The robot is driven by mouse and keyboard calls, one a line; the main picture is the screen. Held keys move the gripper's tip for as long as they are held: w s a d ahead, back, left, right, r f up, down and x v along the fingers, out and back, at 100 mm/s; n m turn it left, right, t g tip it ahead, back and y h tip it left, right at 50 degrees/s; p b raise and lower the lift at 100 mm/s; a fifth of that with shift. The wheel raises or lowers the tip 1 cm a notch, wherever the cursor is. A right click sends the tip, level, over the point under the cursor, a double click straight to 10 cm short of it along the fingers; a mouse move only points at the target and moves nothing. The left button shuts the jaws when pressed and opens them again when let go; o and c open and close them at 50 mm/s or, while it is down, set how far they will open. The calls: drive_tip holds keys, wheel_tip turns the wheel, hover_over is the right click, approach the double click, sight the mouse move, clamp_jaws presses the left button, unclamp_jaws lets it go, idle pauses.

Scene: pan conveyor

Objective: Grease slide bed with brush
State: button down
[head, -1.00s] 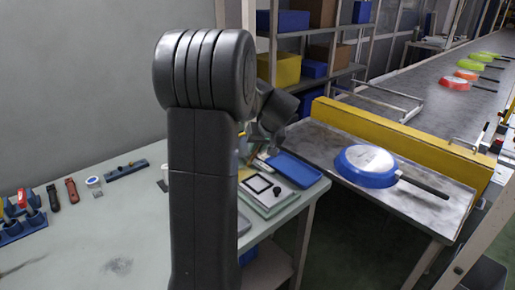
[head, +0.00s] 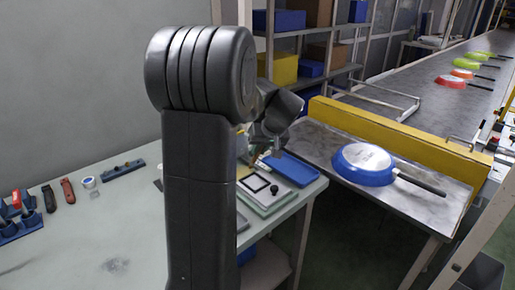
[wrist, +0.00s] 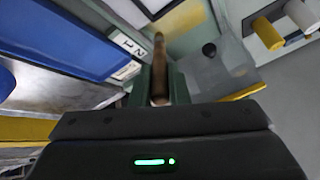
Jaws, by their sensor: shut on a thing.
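My gripper (wrist: 160,88) is shut on a thin brown wooden handle (wrist: 159,62), which looks like the brush's; it points away from the wrist. The brush's bristles cannot be made out. The handle lies over a pale fixture with a yellowish strip (wrist: 182,20), possibly the slide bed; whether the brush touches it I cannot tell. In the head view a pale green fixture with a black square frame (head: 256,184) and a dark knob sits at the bench's right end. My arm hides most of my gripper there.
A blue tray (head: 291,169) lies right beside the fixture. A blue pan (head: 363,164) rests on the metal table, before a yellow guard (head: 395,130). Several tools and a blue holder (head: 20,228) are at the bench's left. The bench (head: 110,240) front is clear.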

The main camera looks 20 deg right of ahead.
drive_tip(key=shift+r, duration=0.1)
drive_tip(key=shift+r+p, duration=3.1)
drive_tip(key=shift+r, duration=1.35)
drive_tip(key=s+a+p, duration=0.2)
drive_tip(key=a+p, duration=0.1)
drive_tip(key=a, duration=0.3)
wheel_tip(320, 180, down, 9)
drive_tip(key=b, duration=0.5)
drive_tip(key=shift+a+b, duration=0.2)
drive_tip(key=shift+b, duration=0.15)
drive_tip(key=shift+s+r, duration=0.1)
drive_tip(key=shift+f+b, duration=0.85)
drive_tip(key=shift+b, duration=0.15)
